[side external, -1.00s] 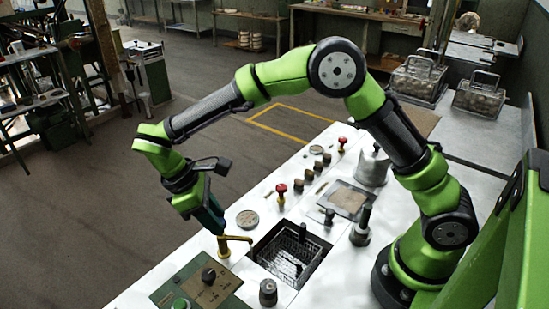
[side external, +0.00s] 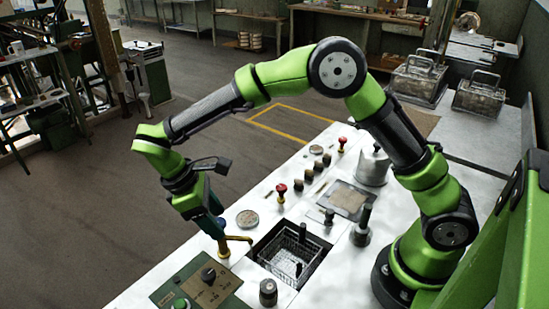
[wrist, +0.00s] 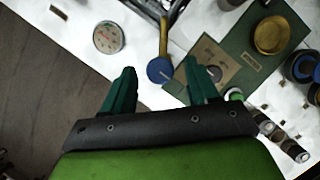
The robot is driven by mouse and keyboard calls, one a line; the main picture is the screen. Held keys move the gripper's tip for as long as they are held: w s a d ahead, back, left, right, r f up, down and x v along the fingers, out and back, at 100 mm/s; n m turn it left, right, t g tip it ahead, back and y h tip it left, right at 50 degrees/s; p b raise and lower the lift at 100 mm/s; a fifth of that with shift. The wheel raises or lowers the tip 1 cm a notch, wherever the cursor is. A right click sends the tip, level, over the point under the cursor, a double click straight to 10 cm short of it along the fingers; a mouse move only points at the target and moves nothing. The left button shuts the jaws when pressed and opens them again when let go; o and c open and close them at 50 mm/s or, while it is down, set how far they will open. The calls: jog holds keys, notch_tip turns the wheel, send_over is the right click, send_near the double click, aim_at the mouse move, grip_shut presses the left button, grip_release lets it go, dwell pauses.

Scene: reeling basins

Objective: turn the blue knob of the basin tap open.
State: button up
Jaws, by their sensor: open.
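The brass basin tap (side external: 238,239) stands at the left edge of the sunken basin (side external: 262,245), its spout pointing over it. In the wrist view the blue knob (wrist: 160,70) is a round disc at the near end of the brass spout (wrist: 163,35). My gripper (wrist: 160,66) is open, its two green fingers to the left and right of the knob, with visible gaps on both sides. In the side view my gripper (side external: 213,228) points down at the top of the tap. Its fingers partly hide the knob there, and I cannot tell its exact height.
A green control panel (side external: 187,262) with knobs lies close in front of the tap. A round dial (side external: 247,218) is behind it. Red knobs (side external: 281,190) and a metal pot (side external: 373,166) stand farther back. A dark cylinder (side external: 268,292) stands in front of the basin.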

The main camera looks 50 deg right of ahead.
jog(key=v, duration=1.6)
jog(key=shift+w+r, duration=0.2)
jog(key=shift+r, duration=0.15)
jog(key=shift+a, duration=0.1)
